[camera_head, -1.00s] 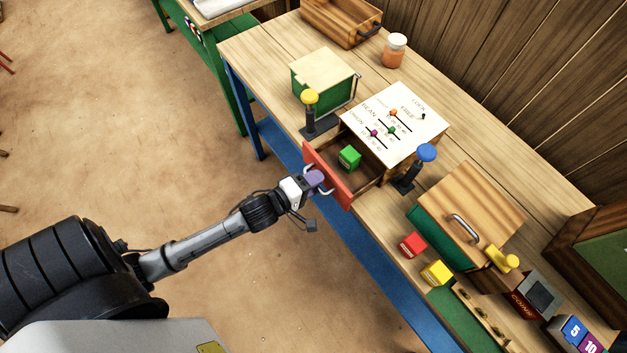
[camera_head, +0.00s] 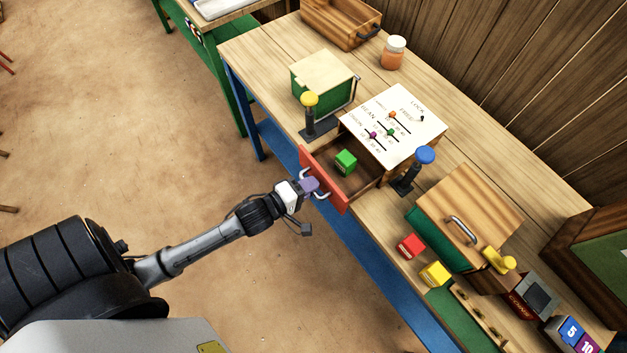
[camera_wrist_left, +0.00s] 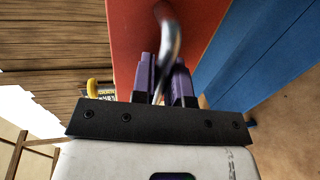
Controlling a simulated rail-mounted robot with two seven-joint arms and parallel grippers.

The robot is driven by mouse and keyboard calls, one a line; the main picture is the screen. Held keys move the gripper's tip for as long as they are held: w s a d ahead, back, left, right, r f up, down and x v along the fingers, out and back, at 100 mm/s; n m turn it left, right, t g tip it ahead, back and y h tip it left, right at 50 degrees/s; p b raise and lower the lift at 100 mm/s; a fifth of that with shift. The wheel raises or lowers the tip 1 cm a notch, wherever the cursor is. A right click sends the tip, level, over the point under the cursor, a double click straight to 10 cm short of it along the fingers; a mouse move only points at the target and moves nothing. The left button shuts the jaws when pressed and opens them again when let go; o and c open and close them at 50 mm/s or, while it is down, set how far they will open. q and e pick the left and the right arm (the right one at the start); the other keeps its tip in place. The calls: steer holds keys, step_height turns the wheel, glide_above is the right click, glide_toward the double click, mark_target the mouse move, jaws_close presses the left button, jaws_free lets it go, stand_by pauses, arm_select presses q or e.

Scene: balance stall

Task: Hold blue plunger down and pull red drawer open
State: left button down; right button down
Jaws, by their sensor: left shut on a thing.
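The red drawer (camera_head: 327,182) stands open from the white-topped box (camera_head: 397,127), with a green cube (camera_head: 345,161) inside it. My left gripper (camera_head: 311,187) is at the drawer's front, its purple fingers shut on the silver handle. In the left wrist view, the handle (camera_wrist_left: 170,42) runs between the fingers (camera_wrist_left: 163,82) in front of the red face. The blue plunger (camera_head: 426,155) stands upright on its black base, right of the box, with nothing touching its knob. My right gripper is not in view.
A yellow plunger (camera_head: 310,99) stands left of the drawer near a green box (camera_head: 322,77). A wooden-lidded box (camera_head: 470,212), a red cube (camera_head: 410,245) and a yellow cube (camera_head: 435,274) are to the right. Open floor lies before the table.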

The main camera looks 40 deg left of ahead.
arm_select(q)
steer(key=v, duration=0.2)
steer(key=shift+s+a+f+p, duration=0.1)
steer(key=shift+s+f+p, duration=0.1)
steer(key=shift+s+p, duration=0.2)
steer(key=c, duration=1.1)
jaws_free()
steer(key=shift+c, duration=0.2)
steer(key=v, duration=1.3)
steer(key=shift+s+p, duration=0.4)
steer(key=shift+r, duration=0.1)
